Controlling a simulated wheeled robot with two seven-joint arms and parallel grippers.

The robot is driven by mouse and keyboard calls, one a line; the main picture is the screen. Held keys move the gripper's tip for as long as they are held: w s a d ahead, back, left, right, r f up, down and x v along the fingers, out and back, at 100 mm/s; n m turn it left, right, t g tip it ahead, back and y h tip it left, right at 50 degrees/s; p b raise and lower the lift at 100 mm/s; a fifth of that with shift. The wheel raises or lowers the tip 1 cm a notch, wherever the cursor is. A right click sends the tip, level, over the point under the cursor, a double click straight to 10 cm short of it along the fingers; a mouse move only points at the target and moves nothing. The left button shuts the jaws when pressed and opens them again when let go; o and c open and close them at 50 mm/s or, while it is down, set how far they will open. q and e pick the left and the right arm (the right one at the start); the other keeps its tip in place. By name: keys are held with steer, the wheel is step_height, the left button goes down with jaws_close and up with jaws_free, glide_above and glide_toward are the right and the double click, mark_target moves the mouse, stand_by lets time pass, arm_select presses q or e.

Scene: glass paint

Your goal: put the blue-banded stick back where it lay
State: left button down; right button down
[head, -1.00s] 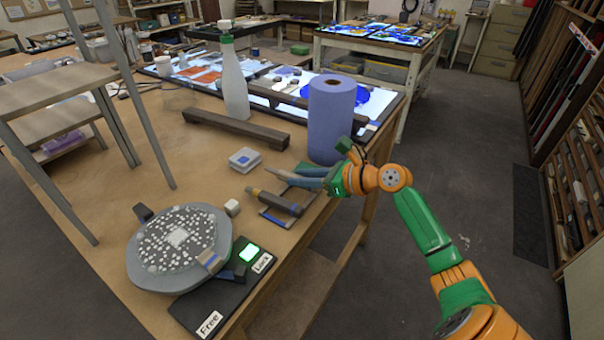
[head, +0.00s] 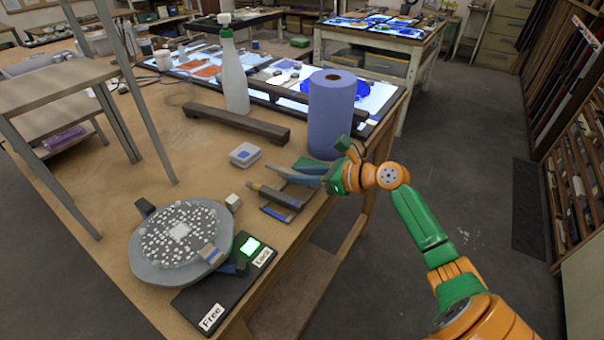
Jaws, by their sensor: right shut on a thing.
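My right gripper (head: 312,177) reaches in from the right over the front table edge, just in front of the paper roll. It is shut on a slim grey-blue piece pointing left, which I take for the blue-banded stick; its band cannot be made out. The piece is close above the small rest (head: 277,214), at its far side. Another dark stick with a tan tip (head: 272,194) lies across this rest, nearer me than the gripper. Blue shows on the rest beside it. Whether the held piece touches the rest, I cannot tell. My left gripper is out of view.
A blue paper roll (head: 331,115) stands right behind the gripper. A small white box with a blue square (head: 244,155) lies to the left. A round dotted disc (head: 180,232) and a black Free/Lock panel (head: 226,300) are in front. A dark wooden bar (head: 237,124) and white bottle (head: 233,75) stand behind.

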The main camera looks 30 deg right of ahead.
steer(key=shift+f, duration=0.2)
stand_by(0.3)
steer(key=c, duration=0.6)
jaws_free()
